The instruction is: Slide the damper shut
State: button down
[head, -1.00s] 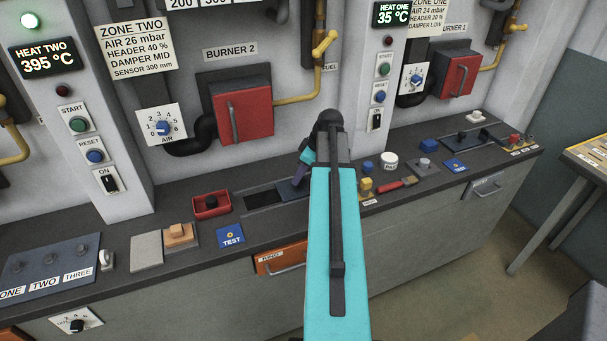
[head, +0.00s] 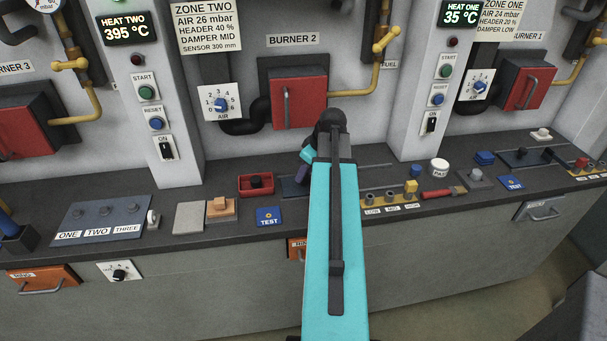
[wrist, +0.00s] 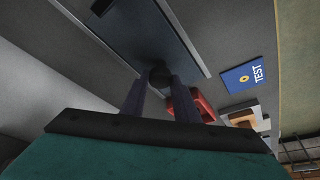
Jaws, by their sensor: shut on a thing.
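The damper of burner 2 is a flat blue-grey plate (head: 291,187) in a track on the counter. It sits at the track's left end, close to the red tray, and no dark opening shows to its left. In the wrist view the plate (wrist: 150,28) runs between pale rails and has a round black knob (wrist: 160,76). My gripper (wrist: 161,88) is shut on this knob, one finger on each side. In the head view my gripper (head: 303,173) is over the plate, and my arm hides the knob and part of the track.
A red tray (head: 256,193) with a black knob and a blue TEST plate (head: 269,217) lie left of the damper. A socket strip (head: 390,200) with a yellow peg and a red-handled tool (head: 440,193) lie right. The red burner 2 box (head: 300,102) is behind.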

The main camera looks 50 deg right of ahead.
jog(key=shift+w+a, duration=0.25)
jog(key=shift+a, duration=0.1)
jog(key=c, duration=1.4)
grip_release()
jog(key=shift+d, duration=0.1)
jog(key=shift+s, duration=0.1)
jog(key=shift+r, duration=0.1)
jog(key=b+v, duration=0.2)
jog(key=v, duration=1.1)
jog(key=shift+s+r+b, duration=0.2)
jog(key=shift+r+b, duration=0.1)
jog(key=shift+b, duration=0.1)
jog(key=shift+d, duration=0.15)
jog(key=shift+r, duration=0.1)
